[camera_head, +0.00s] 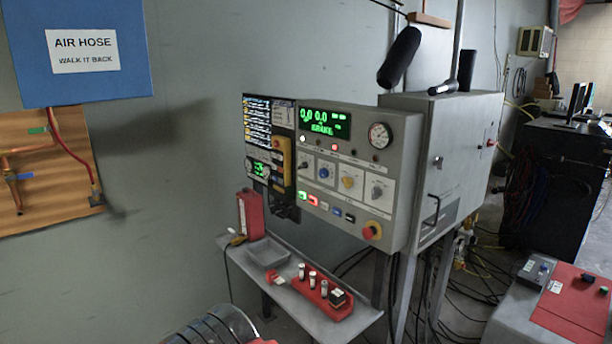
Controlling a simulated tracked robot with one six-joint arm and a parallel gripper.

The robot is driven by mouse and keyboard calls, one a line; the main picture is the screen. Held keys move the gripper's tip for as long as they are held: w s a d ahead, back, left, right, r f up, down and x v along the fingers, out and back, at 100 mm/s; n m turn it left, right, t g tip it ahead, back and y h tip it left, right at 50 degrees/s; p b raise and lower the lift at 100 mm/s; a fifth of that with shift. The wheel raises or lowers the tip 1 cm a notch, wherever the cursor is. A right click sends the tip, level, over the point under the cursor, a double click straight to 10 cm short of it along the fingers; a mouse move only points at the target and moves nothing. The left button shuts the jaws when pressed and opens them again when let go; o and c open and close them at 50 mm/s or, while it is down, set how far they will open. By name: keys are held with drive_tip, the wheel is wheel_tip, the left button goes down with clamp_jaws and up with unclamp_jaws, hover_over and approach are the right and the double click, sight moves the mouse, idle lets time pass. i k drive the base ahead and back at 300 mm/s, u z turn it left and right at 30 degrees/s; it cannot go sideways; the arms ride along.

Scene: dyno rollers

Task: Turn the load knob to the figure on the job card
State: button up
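A grey control cabinet (408,228) stands in the middle, its front panel facing left of the camera. A row of knobs runs across it: a small one at the left (305,166), a blue one (325,173), a yellow one (348,182) and a grey one (378,191). Their labels are too small to read, so I cannot tell which is the load knob. A small pale card (284,117) sits left of the display; I cannot read it or tell whether it is the job card. The green display (325,122) appears to show zeros and "BRAKE". My gripper is not in view.
Lit buttons (312,200) and a red emergency stop (371,231) lie below the knobs. A shelf (262,277) underneath holds a red can (250,214) and a red rack (322,296). A black padded object (400,57) hangs above. Cables cover the floor at right.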

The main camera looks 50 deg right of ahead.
sight(323, 173)
drive_tip(key=i, duration=0.85)
drive_tip(key=z, duration=0.05)
